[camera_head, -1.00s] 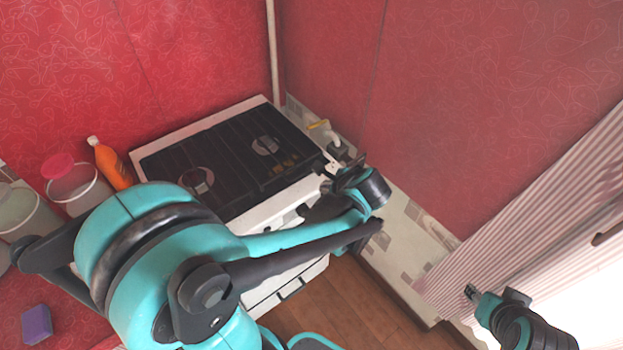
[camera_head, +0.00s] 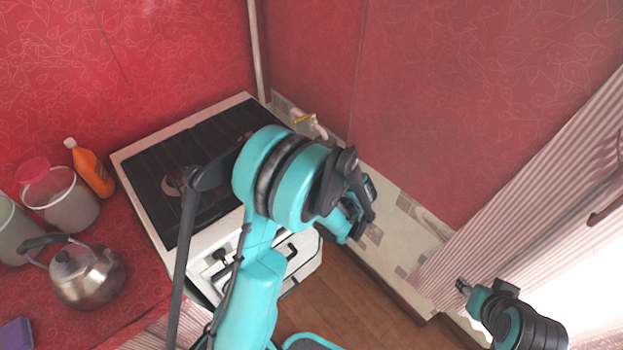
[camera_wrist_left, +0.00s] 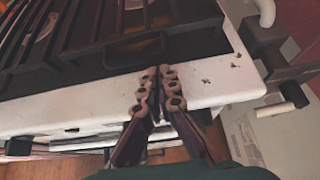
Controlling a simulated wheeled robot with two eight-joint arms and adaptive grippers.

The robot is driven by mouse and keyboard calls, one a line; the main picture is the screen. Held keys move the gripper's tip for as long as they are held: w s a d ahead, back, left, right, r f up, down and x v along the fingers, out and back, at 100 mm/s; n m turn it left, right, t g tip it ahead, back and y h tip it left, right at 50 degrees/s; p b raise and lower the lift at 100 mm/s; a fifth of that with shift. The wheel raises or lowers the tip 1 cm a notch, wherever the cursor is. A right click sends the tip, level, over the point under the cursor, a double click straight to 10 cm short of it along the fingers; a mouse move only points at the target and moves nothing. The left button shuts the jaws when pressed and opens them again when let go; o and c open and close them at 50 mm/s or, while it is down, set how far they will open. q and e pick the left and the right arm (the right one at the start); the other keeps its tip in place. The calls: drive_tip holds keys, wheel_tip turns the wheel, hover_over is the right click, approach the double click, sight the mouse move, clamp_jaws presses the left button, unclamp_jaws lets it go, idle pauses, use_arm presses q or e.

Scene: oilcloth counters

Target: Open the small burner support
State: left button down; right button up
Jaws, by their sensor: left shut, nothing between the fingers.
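The stove (camera_head: 127,153) is white with a dark cooktop. Its black burner support (camera_head: 160,205) lies flat on top in the head view, its right part hidden behind my left arm. Which section is the small one I cannot tell. In the left wrist view, the black bars of a burner support (camera_wrist_left: 120,52) fill the upper left. My left gripper (camera_wrist_left: 158,85) is shut and empty over the white front rim of the stove, just in front of the bars; contact is unclear. My right gripper (camera_head: 463,287) is at the lower right, far from the stove; its fingers are too small to read.
A kettle (camera_head: 88,277), a jar with a pink lid (camera_head: 68,200) and an orange bottle (camera_head: 92,172) stand left of the stove. A white pipe with a yellow-handled valve (camera_head: 305,120) is at the wall behind. The wooden floor (camera_head: 365,300) is clear in front.

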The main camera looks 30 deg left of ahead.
use_arm(q)
drive_tip(key=shift+x, duration=1)
use_arm(e)
drive_tip(key=shift+f, duration=0.3)
use_arm(q)
drive_tip(key=shift+r, duration=0.1)
